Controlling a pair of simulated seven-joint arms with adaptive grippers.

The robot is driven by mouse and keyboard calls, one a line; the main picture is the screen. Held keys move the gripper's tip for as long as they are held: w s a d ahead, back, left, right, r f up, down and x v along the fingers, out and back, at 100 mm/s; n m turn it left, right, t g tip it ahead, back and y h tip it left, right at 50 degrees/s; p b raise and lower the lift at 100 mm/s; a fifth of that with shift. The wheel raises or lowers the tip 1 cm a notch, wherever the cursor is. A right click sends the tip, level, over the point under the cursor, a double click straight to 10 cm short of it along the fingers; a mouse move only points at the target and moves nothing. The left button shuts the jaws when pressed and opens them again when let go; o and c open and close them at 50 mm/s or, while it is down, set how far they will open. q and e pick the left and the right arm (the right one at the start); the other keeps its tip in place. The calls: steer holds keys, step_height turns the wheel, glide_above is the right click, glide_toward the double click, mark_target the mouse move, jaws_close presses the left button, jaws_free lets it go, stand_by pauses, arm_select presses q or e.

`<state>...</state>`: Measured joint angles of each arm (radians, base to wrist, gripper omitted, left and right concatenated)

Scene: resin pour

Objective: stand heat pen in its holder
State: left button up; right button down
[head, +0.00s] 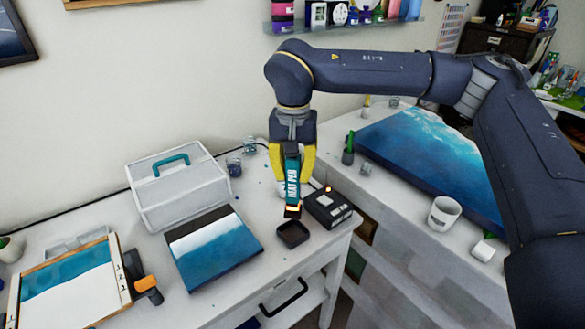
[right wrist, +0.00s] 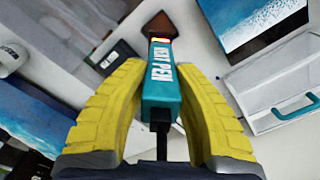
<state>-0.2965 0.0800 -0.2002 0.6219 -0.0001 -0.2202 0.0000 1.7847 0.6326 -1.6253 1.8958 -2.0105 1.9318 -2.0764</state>
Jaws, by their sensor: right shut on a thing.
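The heat pen (head: 292,180) is a teal tool lettered "HEAT PEN", with an orange glow and a brown nozzle at its lower end. My right gripper (head: 293,178), with yellow fingers, is shut on it and holds it nozzle down, close to upright. The pen (right wrist: 161,85) also shows between the fingers in the right wrist view. Just below the nozzle in the head view is a small dark square dish (head: 293,235). Right of it is a black box (head: 328,207) with an orange light. I cannot tell which one is the holder. My left gripper is out of view.
A white case (head: 178,190) with a teal handle and a blue-white panel (head: 214,248) stand left of the pen. Small jars (head: 234,167) are behind. A large ocean painting (head: 430,160) and a white mug (head: 443,213) occupy the right-hand surface.

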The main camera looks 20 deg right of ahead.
mark_target(293, 159)
steer(key=shift+f, duration=4.2)
steer(key=c, duration=1.1)
jaws_free()
step_height(293, 159, up, 12)
